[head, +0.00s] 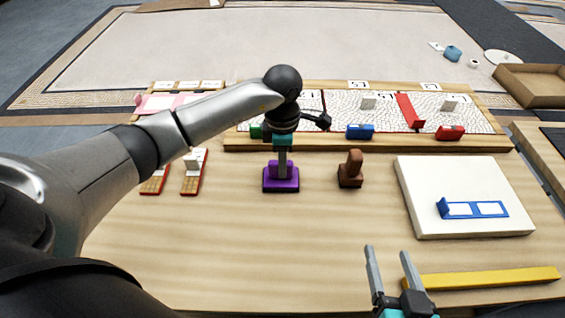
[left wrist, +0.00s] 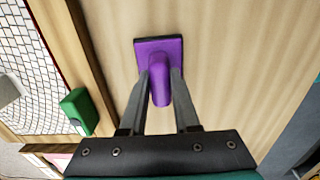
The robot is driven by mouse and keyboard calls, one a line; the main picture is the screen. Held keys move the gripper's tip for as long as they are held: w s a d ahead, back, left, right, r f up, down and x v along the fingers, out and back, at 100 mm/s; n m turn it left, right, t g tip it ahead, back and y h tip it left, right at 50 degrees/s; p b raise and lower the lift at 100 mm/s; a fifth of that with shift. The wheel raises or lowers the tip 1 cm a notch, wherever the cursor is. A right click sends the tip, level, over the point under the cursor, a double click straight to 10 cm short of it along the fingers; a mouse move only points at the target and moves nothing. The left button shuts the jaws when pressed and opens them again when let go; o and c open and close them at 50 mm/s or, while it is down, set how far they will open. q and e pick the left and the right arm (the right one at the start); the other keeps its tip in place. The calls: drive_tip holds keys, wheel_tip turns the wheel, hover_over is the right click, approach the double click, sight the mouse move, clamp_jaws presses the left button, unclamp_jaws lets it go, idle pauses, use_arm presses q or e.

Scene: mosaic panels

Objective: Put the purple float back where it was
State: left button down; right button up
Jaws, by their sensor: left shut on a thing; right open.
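The purple float (head: 281,182) rests on the wooden table in front of the mosaic panels, flat base down. It also shows in the left wrist view (left wrist: 160,60), with its handle between the fingers. My left gripper (head: 282,166) points down from above and is shut on the float's handle. It also shows in the left wrist view (left wrist: 161,88). My right gripper (head: 392,262) is open and empty near the table's front edge. The left arm covers part of the panels behind.
A brown float-like block (head: 350,170) stands right of the purple float. Green (head: 256,131), blue (head: 360,132) and red (head: 450,133) blocks sit along the panel's front. A white board (head: 430,175) with a blue frame (head: 472,209) and a yellow bar (head: 490,278) lie right. The front middle is clear.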

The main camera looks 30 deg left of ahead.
use_arm(q)
drive_tip(key=shift+f, duration=0.1)
drive_tip(key=c, duration=0.6)
unclamp_jaws()
drive_tip(key=shift+c, duration=0.2)
